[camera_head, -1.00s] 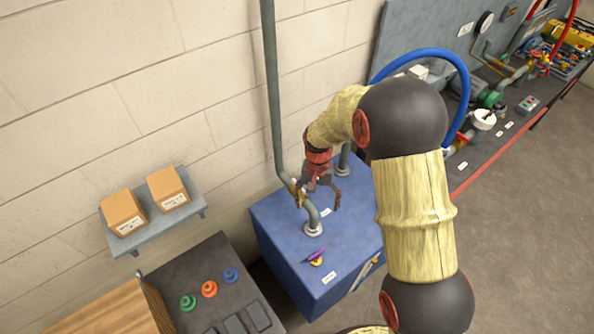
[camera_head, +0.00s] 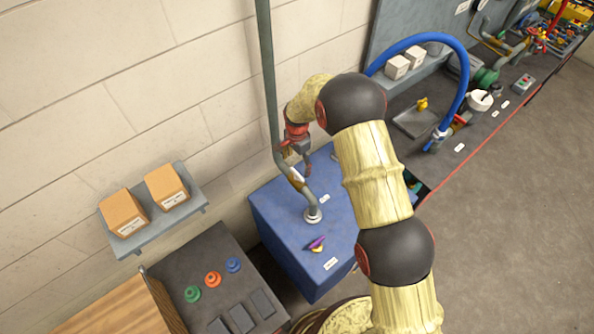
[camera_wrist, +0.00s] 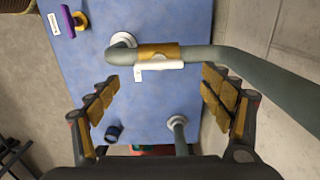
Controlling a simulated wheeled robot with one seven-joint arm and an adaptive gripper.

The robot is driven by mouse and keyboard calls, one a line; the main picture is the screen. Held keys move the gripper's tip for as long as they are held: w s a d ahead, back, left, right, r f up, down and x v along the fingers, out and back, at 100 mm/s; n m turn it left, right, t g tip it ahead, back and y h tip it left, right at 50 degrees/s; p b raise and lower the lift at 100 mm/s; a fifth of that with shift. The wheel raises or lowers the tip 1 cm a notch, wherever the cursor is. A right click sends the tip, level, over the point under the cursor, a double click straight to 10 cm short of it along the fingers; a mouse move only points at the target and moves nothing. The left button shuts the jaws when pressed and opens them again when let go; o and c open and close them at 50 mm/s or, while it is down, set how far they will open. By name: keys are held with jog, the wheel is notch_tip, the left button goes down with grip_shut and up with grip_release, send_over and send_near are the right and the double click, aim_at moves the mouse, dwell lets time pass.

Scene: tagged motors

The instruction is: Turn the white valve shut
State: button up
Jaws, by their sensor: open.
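The white valve lever (camera_wrist: 160,66) shows in the wrist view. It lies along the grey pipe (camera_wrist: 225,55) beside a brass valve body (camera_wrist: 158,50). In the head view the brass part (camera_head: 297,180) is on the bent pipe above the blue cabinet (camera_head: 275,215); the lever is too small to make out there. My gripper (camera_wrist: 160,97) is open, its fingers spread left and right of the lever, with nothing between them touching. In the head view my gripper (camera_head: 300,160) is just above the valve, partly hidden by my arm.
A purple handle (camera_head: 316,243) sits on the cabinet's top, near its front. A second pipe stub (camera_wrist: 177,122) rises from the cabinet. The wall is close behind the pipe. A shelf with two boxes (camera_head: 145,200) is at left. A blue hose (camera_head: 440,60) arches at right.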

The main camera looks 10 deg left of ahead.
aim_at(297, 173)
jog(key=shift+f+p, duration=0.65)
jog(key=shift+f, duration=2.25)
jog(key=shift+c, duration=1)
jog(key=c, duration=0.9)
jog(key=shift+c, duration=0.2)
